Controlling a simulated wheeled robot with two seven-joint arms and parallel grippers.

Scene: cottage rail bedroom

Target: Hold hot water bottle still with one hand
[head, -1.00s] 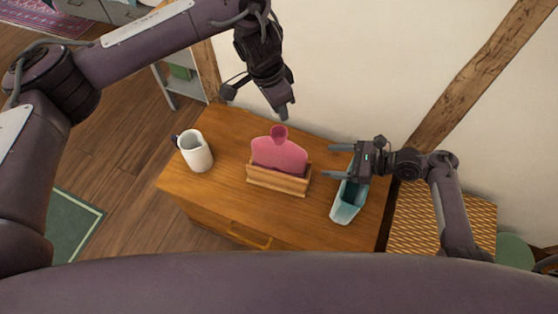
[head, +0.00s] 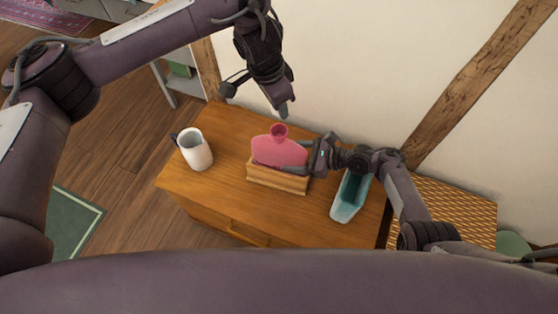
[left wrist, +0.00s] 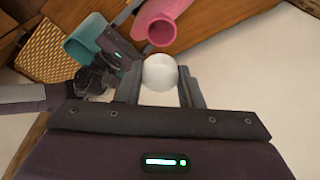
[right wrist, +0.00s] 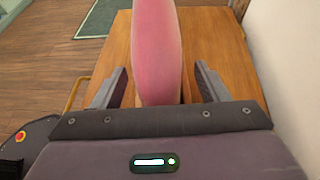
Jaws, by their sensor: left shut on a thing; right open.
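The pink hot water bottle (head: 272,150) stands upright in a wooden holder (head: 277,181) on the dresser top, its open neck upward. My right gripper (head: 298,157) is open at the bottle's right side. In the right wrist view the bottle (right wrist: 157,45) stands between the spread fingers, with a visible gap on each side. My left gripper (head: 283,108) is above and just behind the neck. In the left wrist view it is shut on a white round object (left wrist: 160,72), close to the bottle's round mouth (left wrist: 161,31). That object is not discernible in the head view.
A white jug (head: 196,152) with a dark handle stands at the left of the dresser (head: 225,130). A teal open container (head: 347,203) stands on the right, beneath my right arm. The wall is close behind. Wood is bare between jug and holder.

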